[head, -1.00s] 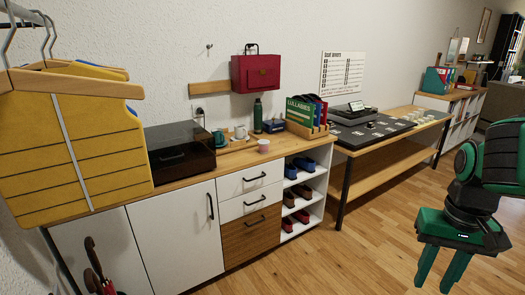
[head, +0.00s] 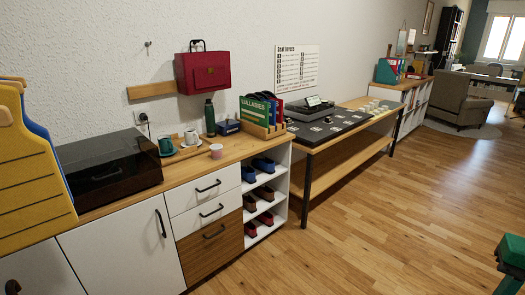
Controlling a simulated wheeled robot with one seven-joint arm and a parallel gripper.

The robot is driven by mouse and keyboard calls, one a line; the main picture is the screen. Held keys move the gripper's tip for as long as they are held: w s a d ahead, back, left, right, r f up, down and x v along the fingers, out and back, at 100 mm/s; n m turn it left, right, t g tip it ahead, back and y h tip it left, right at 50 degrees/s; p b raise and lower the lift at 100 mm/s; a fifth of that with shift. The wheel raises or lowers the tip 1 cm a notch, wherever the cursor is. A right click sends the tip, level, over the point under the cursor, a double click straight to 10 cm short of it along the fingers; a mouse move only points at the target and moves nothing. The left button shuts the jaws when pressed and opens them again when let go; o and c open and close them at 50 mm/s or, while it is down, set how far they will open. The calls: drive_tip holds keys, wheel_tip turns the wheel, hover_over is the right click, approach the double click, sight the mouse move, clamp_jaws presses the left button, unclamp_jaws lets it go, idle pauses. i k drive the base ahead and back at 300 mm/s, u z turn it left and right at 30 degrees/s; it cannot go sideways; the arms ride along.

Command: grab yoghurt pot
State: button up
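A small pink pot (head: 216,151), which looks like the yoghurt pot, stands upright on the wooden top of the cabinet (head: 236,151), near its front edge and above the drawers. Nothing touches it. A white cup (head: 190,137) and a teal mug (head: 166,146) stand behind it to the left. Only a green piece of my arm (head: 512,256) shows at the lower right edge, far from the pot. My gripper's fingers are outside the picture.
A dark-lidded box (head: 108,168) fills the cabinet's left end. A dark green bottle (head: 209,117) and a wooden book rack (head: 264,130) stand behind and right of the pot. The wooden floor (head: 400,230) in front is clear.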

sight(217, 149)
drive_tip(key=z, duration=1.2)
drive_tip(key=i, duration=2.4)
drive_tip(key=u, duration=2.35)
drive_tip(key=i, duration=0.9)
drive_tip(key=u, duration=0.05)
